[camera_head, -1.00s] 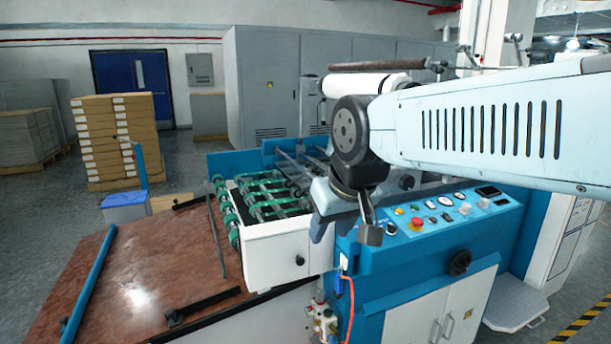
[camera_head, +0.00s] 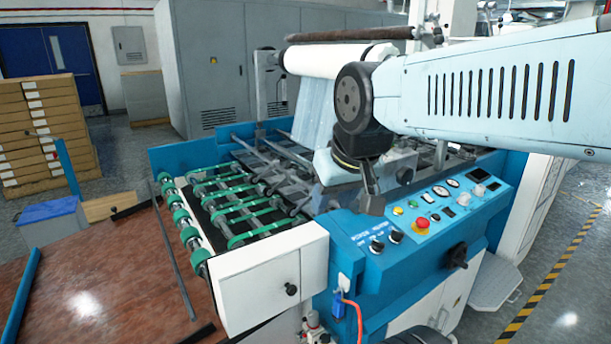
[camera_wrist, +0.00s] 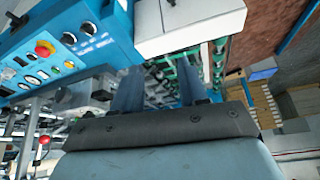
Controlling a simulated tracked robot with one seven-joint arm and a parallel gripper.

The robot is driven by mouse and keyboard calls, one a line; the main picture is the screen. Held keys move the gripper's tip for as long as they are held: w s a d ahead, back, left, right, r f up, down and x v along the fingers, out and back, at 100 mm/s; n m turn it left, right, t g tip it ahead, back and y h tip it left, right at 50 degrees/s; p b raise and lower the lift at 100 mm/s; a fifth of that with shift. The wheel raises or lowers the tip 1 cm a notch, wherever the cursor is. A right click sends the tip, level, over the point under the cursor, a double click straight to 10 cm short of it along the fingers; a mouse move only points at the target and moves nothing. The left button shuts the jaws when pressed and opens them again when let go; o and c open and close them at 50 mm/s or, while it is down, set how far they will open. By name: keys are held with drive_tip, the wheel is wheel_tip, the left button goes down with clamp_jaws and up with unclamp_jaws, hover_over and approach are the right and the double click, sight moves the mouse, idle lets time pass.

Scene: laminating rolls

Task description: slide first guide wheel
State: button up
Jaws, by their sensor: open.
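Green guide wheels (camera_head: 182,217) sit on rods at the left end of the blue-and-white machine. Green belts run from several of them across the feed bed. I cannot tell which one is the first guide wheel. My gripper (camera_head: 356,186) is above the machine's near side, right of the wheels, and apart from them. In the wrist view my gripper (camera_wrist: 161,90) has its two fingers spread with nothing held between them. Green wheels (camera_wrist: 188,72) show behind and between the fingers, partly hidden by them.
A control panel (camera_head: 430,215) with knobs and a red button lies right of my gripper. A white box (camera_head: 268,278) with a black knob juts out below the wheels. A brown board (camera_head: 100,280) lies at left. Stacked cartons (camera_head: 40,130) stand behind.

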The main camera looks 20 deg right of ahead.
drive_tip(key=shift+o, duration=0.4)
drive_tip(key=shift+a, duration=0.15)
drive_tip(key=shift+o, duration=0.9)
drive_tip(key=shift+w+r, duration=0.1)
drive_tip(key=shift+w, duration=0.05)
drive_tip(key=shift+o, duration=0.2)
drive_tip(key=w+d+r+m, duration=0.1)
drive_tip(key=w+d+r, duration=0.1)
drive_tip(key=w, duration=0.5)
drive_tip(key=shift+w+d+r, duration=0.15)
drive_tip(key=shift+d, duration=0.2)
drive_tip(key=w+d+f+m+g+h, duration=0.15)
drive_tip(key=w+d, duration=0.25)
drive_tip(key=w, duration=0.7)
drive_tip(key=w+d+f+m, duration=0.2)
drive_tip(key=w+d+f, duration=0.15)
drive_tip(key=w, duration=0.65)
drive_tip(key=w+d+f+m+g+h, duration=0.15)
drive_tip(key=w+d, duration=0.25)
drive_tip(key=w, duration=0.7)
drive_tip(key=shift+m+t+y, duration=0.3)
drive_tip(key=shift+t, duration=0.2)
drive_tip(key=x, duration=1.4)
drive_tip(key=shift+s+a, duration=0.1)
drive_tip(key=shift+s, duration=0.05)
clamp_jaws()
